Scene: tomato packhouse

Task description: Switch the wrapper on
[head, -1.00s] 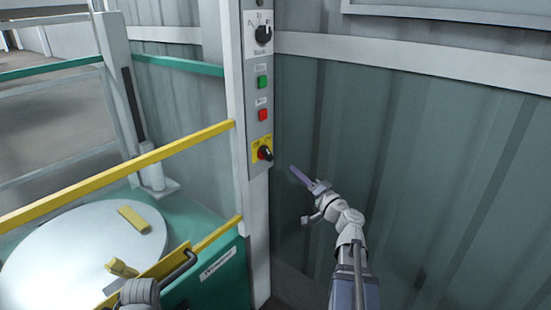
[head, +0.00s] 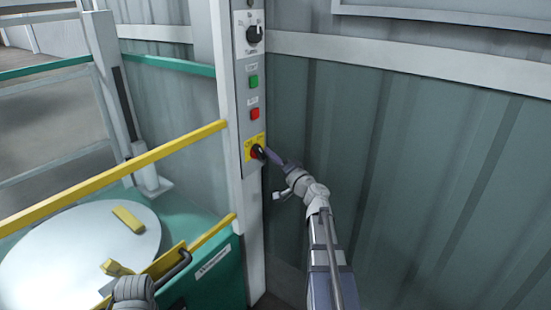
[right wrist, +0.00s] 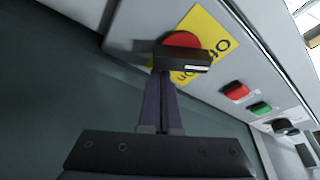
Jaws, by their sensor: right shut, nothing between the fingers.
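The wrapper's control post (head: 243,105) carries a rotary switch (head: 258,152) with a red base and black handle on a yellow plate. The right wrist view shows the switch's black handle (right wrist: 190,60) lying crosswise over its red base, with OFF and ON lettering on the yellow plate (right wrist: 205,35). My right gripper (head: 270,156) is shut and empty, its tips right beside the handle. In the right wrist view its fingers (right wrist: 161,80) reach the handle's left end; I cannot tell whether they touch.
Above the switch are a red button (head: 254,114), a green button (head: 253,82) and a black selector (head: 254,34). A yellow rail (head: 110,178) and the round turntable (head: 70,250) lie left. A corrugated wall (head: 420,160) stands behind my right arm.

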